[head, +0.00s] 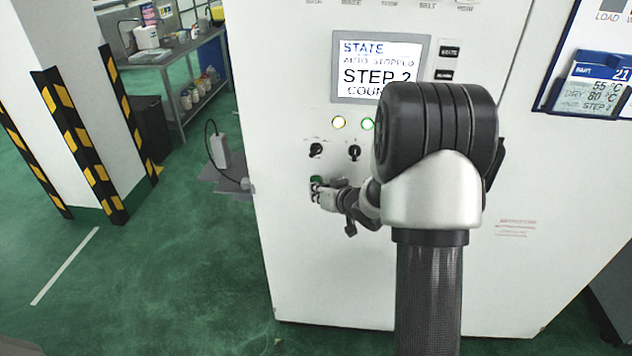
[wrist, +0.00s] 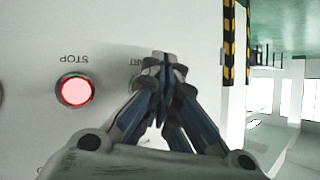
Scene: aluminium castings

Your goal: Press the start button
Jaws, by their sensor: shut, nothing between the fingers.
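The start button is a small green button (head: 316,180) on the front of the white cabinet (head: 300,270). In the wrist view only its greenish edge (wrist: 135,86) shows beside my fingers, under a partly covered, upside-down label. My gripper (head: 319,193) is shut and empty, with its fingertips at the button in the head view. In the wrist view my gripper (wrist: 164,62) covers most of the button, so I cannot tell whether the tips touch it. A lit red button (wrist: 75,90) labelled STOP, upside down, sits left of it.
Above the button are two black rotary switches (head: 316,150) and (head: 354,152), a lit yellow lamp (head: 338,122), a green lamp (head: 367,124) and a display (head: 350,85) reading STATE, AUTO STOPPED. Open green floor (head: 150,270) lies left of the cabinet, before a striped pillar (head: 75,140).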

